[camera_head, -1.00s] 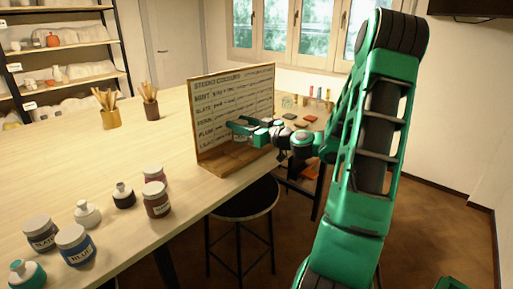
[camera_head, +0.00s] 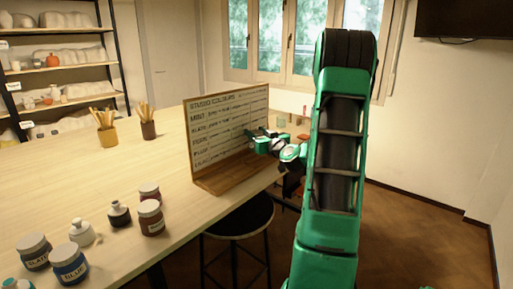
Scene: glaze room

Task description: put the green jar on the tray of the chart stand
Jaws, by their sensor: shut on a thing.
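The chart stand (camera_head: 225,110) stands on the right part of the table, an upright board with handwritten lines on it. Its wooden tray (camera_head: 232,175) juts out at the foot of the board and looks bare. My gripper (camera_head: 258,137) is in front of the right part of the board, above the tray. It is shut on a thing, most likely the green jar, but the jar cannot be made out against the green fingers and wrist. No other green jar shows clearly on the table.
Several paint jars and bottles, among them a blue jar (camera_head: 69,264) and a brown jar (camera_head: 151,218), stand at the table's near left. Cups of brushes (camera_head: 107,133) stand farther back. A stool (camera_head: 240,218) is below the table edge. The table's middle is clear.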

